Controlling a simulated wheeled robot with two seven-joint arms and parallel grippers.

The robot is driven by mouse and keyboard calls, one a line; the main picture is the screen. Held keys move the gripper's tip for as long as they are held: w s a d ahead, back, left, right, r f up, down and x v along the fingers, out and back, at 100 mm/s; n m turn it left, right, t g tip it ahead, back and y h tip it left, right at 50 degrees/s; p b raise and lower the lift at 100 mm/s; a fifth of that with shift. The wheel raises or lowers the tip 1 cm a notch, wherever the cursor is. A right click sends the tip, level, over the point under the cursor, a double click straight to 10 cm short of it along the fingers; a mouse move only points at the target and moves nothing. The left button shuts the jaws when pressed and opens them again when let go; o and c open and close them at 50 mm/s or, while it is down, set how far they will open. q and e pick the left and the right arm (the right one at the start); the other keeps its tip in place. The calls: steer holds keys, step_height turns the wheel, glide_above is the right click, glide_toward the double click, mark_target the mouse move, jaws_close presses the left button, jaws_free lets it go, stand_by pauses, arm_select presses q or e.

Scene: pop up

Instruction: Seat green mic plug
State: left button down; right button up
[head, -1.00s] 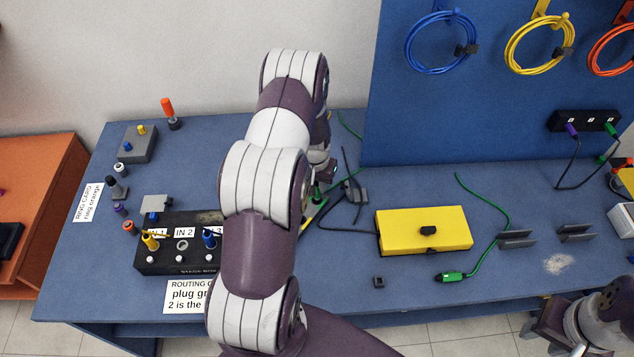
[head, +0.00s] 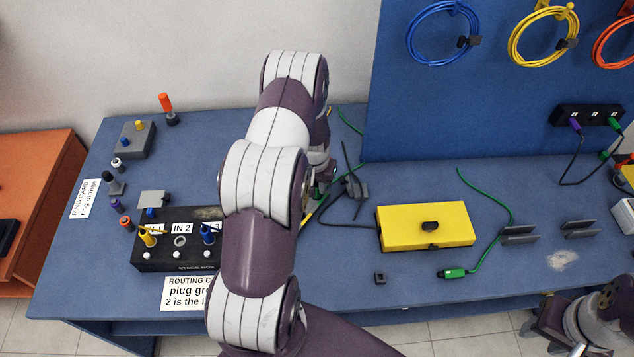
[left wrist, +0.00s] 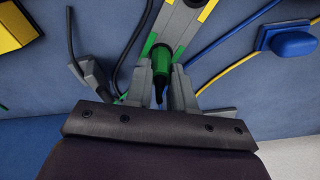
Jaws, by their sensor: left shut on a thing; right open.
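My left gripper (left wrist: 162,88) is shut on a green plug (left wrist: 161,66) in the left wrist view. The plug stands at a grey strip (left wrist: 178,28) with green and yellow marks; I cannot tell whether it touches the strip. In the head view my left arm hides most of this gripper. The black stage box (head: 150,262) has a yellow plug (head: 148,236) at IN 1 and a blue plug (head: 208,235) at IN 3. The IN 2 socket (head: 180,241) is empty. Another green plug (head: 453,273) lies on the table with its green cable. My right gripper (head: 545,328) is open at the lower right.
A routing card (head: 190,292), partly hidden by my arm, lies before the stage box. A yellow box (head: 425,225) stands mid-table, with grey clips (head: 519,234) to its right. A blue panel (head: 470,110) with hung cables rises behind. Small knobs stand at the left.

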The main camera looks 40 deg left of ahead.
arm_select(q)
steer(key=c, duration=0.9)
jaws_free()
steer(key=r, duration=0.4)
steer(key=s+r+b, duration=0.1)
steer(key=r, duration=0.7)
steer(key=shift+s+d+r+b, duration=0.15)
steer(key=shift+d+r+b, duration=0.05)
steer(key=shift+r+b, duration=0.1)
